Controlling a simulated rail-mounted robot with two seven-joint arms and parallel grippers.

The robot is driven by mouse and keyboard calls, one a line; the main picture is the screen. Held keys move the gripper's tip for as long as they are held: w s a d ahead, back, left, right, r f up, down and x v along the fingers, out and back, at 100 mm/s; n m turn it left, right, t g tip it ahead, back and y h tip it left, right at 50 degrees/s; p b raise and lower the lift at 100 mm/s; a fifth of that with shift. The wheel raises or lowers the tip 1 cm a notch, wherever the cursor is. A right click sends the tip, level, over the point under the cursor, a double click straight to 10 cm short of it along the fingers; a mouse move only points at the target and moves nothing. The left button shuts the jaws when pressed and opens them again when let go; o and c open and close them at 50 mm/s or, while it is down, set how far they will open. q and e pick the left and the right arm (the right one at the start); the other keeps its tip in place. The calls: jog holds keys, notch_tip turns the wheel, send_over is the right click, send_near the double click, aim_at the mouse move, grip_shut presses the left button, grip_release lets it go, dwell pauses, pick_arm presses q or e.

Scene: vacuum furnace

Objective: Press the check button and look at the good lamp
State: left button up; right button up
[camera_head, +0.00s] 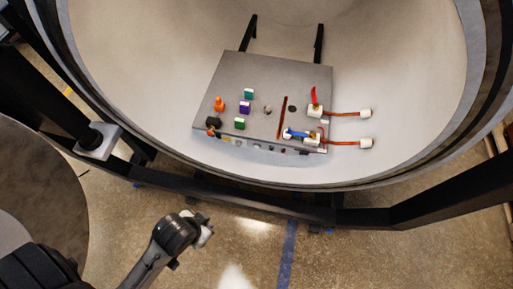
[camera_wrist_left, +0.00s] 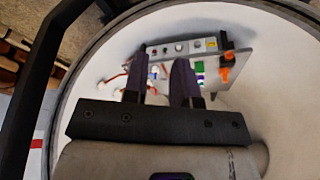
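A grey box (camera_head: 255,75) stands inside the round furnace. Its narrow near face (camera_head: 260,147) carries small round fittings and a yellow mark (camera_head: 228,141). In the left wrist view this face shows a row of small round buttons or lamps (camera_wrist_left: 180,46). I cannot tell which is the check button or the good lamp, or whether any is lit. My left gripper (camera_head: 205,232) is outside the furnace, below the rim in the head view. In the left wrist view its fingers (camera_wrist_left: 163,62) are apart with nothing held between them. My right gripper is not in view.
The box top holds an orange part (camera_head: 219,104), green and purple blocks (camera_head: 244,107), and white connectors (camera_head: 314,111) with red leads. Red cables end in white plugs (camera_head: 366,142) at the right. The furnace rim and dark frame (camera_head: 240,203) lie between my left gripper and the box.

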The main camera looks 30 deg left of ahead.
pick_arm(q)
grip_shut()
dwell(1.2)
